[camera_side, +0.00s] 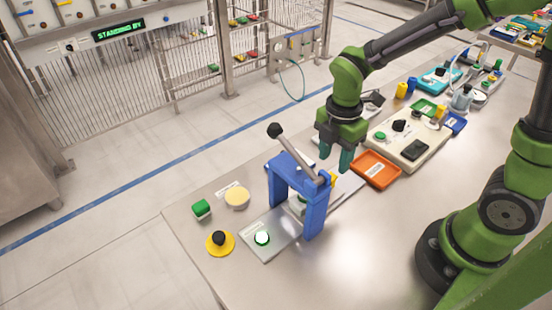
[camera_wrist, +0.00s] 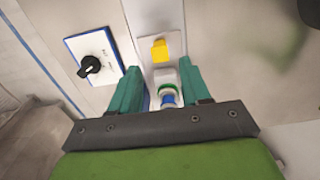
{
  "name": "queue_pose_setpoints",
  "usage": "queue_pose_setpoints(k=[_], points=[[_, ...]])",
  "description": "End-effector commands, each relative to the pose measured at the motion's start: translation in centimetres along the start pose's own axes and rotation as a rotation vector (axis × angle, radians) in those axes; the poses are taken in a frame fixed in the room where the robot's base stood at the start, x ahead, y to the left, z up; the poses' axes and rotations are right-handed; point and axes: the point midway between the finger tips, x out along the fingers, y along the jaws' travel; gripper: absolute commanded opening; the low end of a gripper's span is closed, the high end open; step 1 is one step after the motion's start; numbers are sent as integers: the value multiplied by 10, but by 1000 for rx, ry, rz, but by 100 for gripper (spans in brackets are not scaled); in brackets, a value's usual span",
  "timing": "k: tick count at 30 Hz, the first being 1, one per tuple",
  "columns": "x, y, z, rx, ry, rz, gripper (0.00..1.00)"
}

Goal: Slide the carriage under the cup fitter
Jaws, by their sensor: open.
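The cup fitter is likely the blue arch-shaped frame (camera_side: 313,212) with a grey lever ending in a black ball (camera_side: 275,130). It stands across a pale flat track (camera_side: 280,225). A small white and green part, likely the carriage (camera_side: 298,206), is partly hidden by the frame's legs. In the wrist view a white part with a green ring and a blue end (camera_wrist: 167,92) lies between my fingers, with a yellow block (camera_wrist: 159,50) beyond it. My gripper (camera_side: 337,160) is open, pointing down just behind the frame. Contact with the part cannot be told.
An orange tray (camera_side: 375,170) is right of my gripper. The front table is clear.

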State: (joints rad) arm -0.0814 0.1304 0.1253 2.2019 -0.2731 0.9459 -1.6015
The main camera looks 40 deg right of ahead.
Motion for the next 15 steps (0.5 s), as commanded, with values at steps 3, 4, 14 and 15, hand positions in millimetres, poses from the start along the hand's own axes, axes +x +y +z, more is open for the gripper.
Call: queue_pose_setpoints(k=[3,4,14,15], points=[[27,-1,0,1,-1,-7,47],[32,-1,0,0,-1,-6,47],[69,0,0,1,0,-1,47],[70,0,0,1,0,0,47]])
